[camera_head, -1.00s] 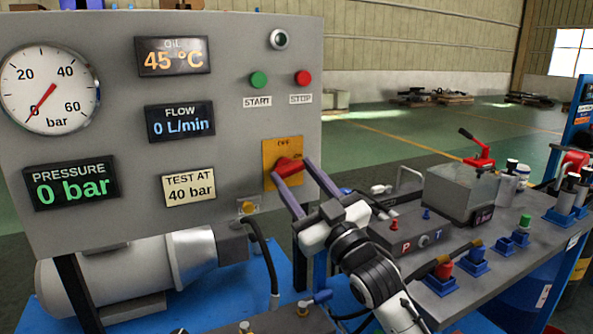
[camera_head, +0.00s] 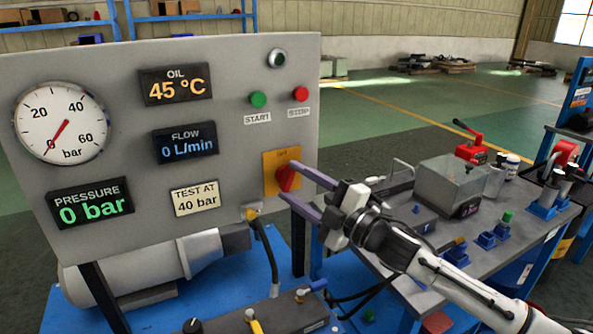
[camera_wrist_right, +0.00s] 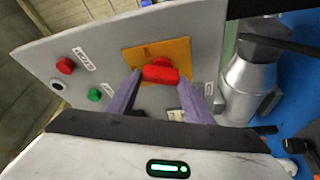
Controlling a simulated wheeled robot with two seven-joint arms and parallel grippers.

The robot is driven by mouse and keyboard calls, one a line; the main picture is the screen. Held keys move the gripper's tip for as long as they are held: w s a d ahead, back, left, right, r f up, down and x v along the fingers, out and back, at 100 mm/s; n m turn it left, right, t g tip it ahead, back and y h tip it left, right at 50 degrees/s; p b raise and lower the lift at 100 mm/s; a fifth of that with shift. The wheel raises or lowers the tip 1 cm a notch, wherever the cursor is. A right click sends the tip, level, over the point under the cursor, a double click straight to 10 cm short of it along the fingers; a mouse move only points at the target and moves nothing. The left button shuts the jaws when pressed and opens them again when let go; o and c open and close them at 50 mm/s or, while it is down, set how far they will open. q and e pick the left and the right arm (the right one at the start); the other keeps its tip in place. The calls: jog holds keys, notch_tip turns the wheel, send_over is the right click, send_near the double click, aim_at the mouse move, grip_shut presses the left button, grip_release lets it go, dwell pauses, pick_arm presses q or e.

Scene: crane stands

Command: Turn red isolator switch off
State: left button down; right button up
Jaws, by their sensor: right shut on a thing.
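The red isolator switch (camera_head: 287,178) is a knob on a yellow-orange plate (camera_head: 268,172) at the right side of the grey control panel. It stands near upright in the head view, below a small label. My right gripper (camera_head: 289,180) reaches it from the right, with its two purple fingers one above and one below the knob. In the right wrist view, the red knob (camera_wrist_right: 161,71) lies between the fingertips, on the orange plate (camera_wrist_right: 178,52). The right gripper is shut on the knob. My left gripper is not in view.
The panel (camera_head: 230,75) carries a pressure gauge (camera_head: 62,124), displays reading 0 bar and 0 L/min, a green START button (camera_head: 258,99) and a red STOP button (camera_head: 300,94). A bench (camera_head: 400,272) with fittings and a grey box (camera_head: 450,185) stands right.

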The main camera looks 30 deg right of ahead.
jog(key=n+p, duration=0.1)
jog(key=n+g+p, duration=0.1)
jog(key=n, duration=0.1)
jog(key=shift+r, duration=0.25)
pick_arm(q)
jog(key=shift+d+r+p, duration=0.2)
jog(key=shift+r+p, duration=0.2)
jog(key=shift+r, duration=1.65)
pick_arm(e)
jog(key=shift+n+g, duration=0.3)
jog(key=shift+n, duration=0.3)
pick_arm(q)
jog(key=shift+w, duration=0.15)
pick_arm(e)
jog(key=shift+f, duration=0.1)
jog(key=o, duration=1)
jog(key=shift+o, duration=0.2)
